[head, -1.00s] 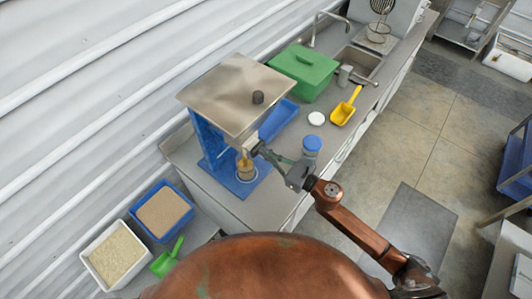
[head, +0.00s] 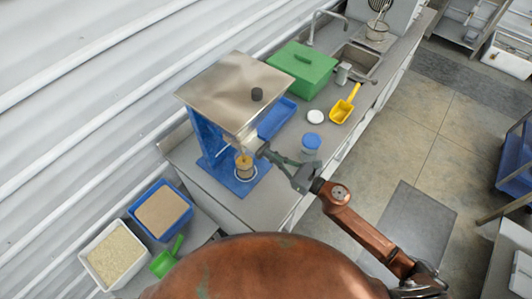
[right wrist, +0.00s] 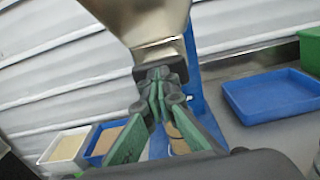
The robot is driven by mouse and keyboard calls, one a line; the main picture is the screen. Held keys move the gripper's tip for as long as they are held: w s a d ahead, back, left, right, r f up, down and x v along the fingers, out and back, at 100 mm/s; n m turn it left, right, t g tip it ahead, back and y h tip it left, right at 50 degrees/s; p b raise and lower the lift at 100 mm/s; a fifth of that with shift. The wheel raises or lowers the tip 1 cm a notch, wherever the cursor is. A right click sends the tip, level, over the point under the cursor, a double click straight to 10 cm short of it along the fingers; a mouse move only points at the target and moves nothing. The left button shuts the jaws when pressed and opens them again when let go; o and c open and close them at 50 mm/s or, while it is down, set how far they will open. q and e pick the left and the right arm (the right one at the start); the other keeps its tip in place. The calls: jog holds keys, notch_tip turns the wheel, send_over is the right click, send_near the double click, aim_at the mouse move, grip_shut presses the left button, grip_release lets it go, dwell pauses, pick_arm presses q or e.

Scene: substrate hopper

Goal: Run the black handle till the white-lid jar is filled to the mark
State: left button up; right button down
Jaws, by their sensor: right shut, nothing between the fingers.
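The blue hopper (head: 207,141) with a steel top (head: 232,88) stands on the grey counter. Under its outlet is an open jar (head: 243,163) with tan material in it; its fill mark is too small to make out. A white lid (head: 316,117) lies flat on the counter. My right gripper (head: 265,152) is shut at the hopper's front, just below the steel top. In the right wrist view its fingertips (right wrist: 160,78) are together against or just before the black handle (right wrist: 147,70); contact is unclear. My left gripper is not in view.
A blue-lidded jar (head: 311,143) stands close to my right gripper. A blue tray (head: 277,118), green box (head: 302,68) and yellow scoop (head: 345,106) are farther back. Two bins (head: 161,210) (head: 113,253) and a green scoop (head: 167,258) sit at lower left.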

jog(key=b+v, duration=0.3)
jog(key=v, duration=0.8)
jog(key=shift+d, duration=0.1)
jog(key=shift+f, duration=0.1)
dwell(1.2)
